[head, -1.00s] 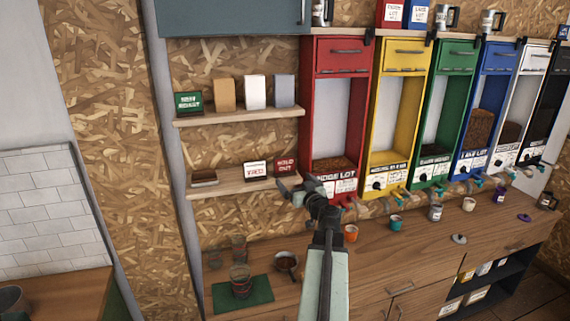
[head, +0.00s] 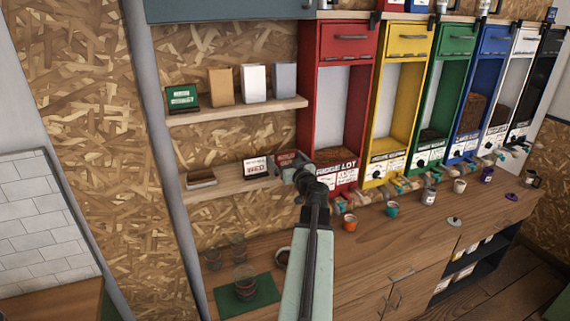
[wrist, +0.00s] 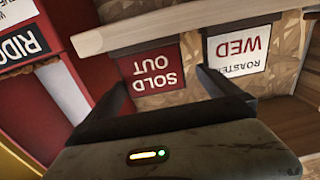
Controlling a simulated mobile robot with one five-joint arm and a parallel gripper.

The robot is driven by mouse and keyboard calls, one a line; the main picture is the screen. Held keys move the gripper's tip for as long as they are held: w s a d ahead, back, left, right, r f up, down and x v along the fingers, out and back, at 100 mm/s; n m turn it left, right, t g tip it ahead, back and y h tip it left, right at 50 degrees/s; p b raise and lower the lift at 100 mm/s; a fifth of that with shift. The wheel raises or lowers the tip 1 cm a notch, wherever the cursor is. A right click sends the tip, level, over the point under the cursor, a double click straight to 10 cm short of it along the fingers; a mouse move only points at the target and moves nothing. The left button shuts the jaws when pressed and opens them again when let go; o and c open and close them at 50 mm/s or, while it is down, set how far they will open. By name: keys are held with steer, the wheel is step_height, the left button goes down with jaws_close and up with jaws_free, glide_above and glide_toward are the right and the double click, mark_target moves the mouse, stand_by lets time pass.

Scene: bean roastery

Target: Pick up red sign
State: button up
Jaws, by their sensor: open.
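The red sign, lettered "SOLD OUT", stands at the right end of the lower wall shelf. In the head view the red sign (head: 286,158) is partly hidden by my gripper (head: 292,174). In the wrist view, which is turned upside down, the red sign (wrist: 152,72) shows between the tips of my open gripper (wrist: 160,80). The gripper is empty and in front of the sign; whether a finger touches it I cannot tell.
A white "WED" sign (wrist: 240,49) stands close beside the red one, near one fingertip. The lower shelf (head: 228,182) also holds a small dark stack (head: 201,179). The red dispenser (head: 311,100) stands close on the other side. The counter (head: 385,240) below holds several cups.

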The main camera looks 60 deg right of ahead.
mark_target(285, 155)
steer(key=x, duration=0.5)
steer(key=shift+d, duration=0.5)
steer(key=shift+s+a, duration=0.1)
steer(key=shift+s, duration=0.05)
steer(key=c, duration=1.3)
steer(key=shift+r, duration=0.1)
